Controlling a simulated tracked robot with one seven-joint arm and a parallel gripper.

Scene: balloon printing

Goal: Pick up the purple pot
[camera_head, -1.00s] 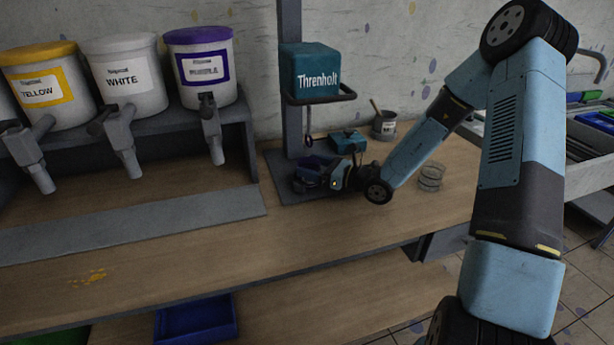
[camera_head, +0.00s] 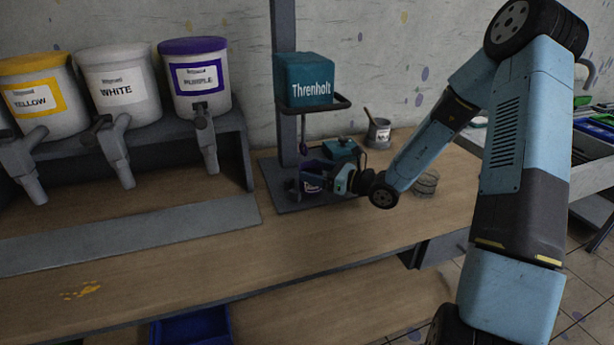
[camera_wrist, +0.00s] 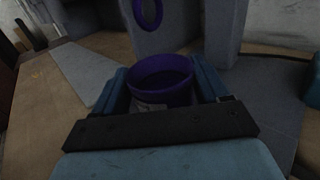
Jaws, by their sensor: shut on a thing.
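The purple pot (camera_wrist: 162,83) sits between the two fingers of my gripper (camera_wrist: 165,92) in the wrist view; it has a purple rim and a pale label, and it looks upright. In the head view the pot (camera_head: 311,181) is at the grey base plate (camera_head: 290,203) of the Threnholt machine, below its teal head. My gripper (camera_head: 330,179) reaches it from the right and is shut on it. I cannot tell whether the pot touches the plate.
The Threnholt machine (camera_head: 303,80) stands above and behind the pot. A small teal box (camera_head: 342,149), a grey can with a stick (camera_head: 379,132) and a clear round container (camera_head: 427,183) are nearby. Paint dispensers, including the purple one (camera_head: 196,80), stand at left.

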